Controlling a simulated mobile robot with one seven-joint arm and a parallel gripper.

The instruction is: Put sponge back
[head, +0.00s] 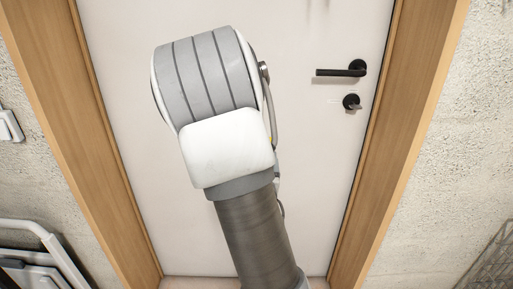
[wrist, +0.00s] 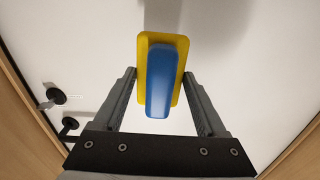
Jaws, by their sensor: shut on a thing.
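The sponge (wrist: 143,62) shows in the wrist view as a yellow slab with a blue block-shaped part (wrist: 162,85) on the side facing the camera. My gripper (wrist: 158,82) is shut on it, with one grey finger on each side. The sponge is held in front of the white door surface, and nothing shows beneath it. In the head view my arm stands in the middle, and neither the gripper nor the sponge is visible there. The place where the sponge belongs is not in view.
A white door (head: 310,130) in a wooden frame (head: 411,120) fills the view ahead, with a black handle (head: 342,71) and a lock knob (head: 351,102). Rough concrete walls flank it. A white folded frame (head: 45,245) leans at lower left, and a wire rack (head: 495,260) is at lower right.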

